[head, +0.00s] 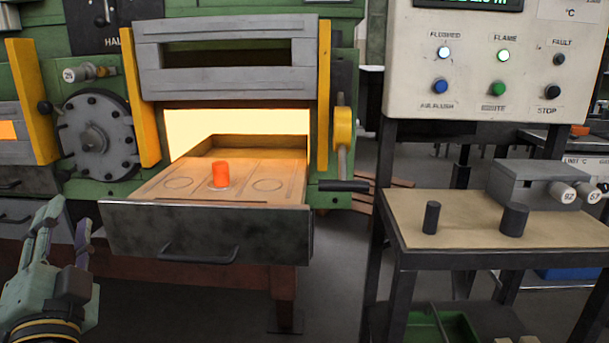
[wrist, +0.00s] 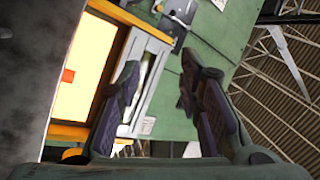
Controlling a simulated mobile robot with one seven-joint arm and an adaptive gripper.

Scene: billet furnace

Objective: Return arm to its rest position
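My gripper (head: 65,230) is at the lower left of the head view, in front of the furnace and left of the pulled-out drawer (head: 210,233). Its fingers point up. In the wrist view my gripper (wrist: 160,88) is open, with a clear gap between its two dark finger pads and nothing held. Only the end of my arm shows. A glowing orange billet (head: 221,174) stands upright in the middle of the drawer's hearth plate, apart from my gripper.
The furnace (head: 343,60) is open and glowing behind the drawer. The drawer handle (head: 198,258) juts forward. At the right, a side table (head: 465,215) holds two dark cylinders (head: 431,217) (head: 514,219) and a grey block (head: 530,185), below a control panel (head: 470,85). Floor shows between furnace and table.

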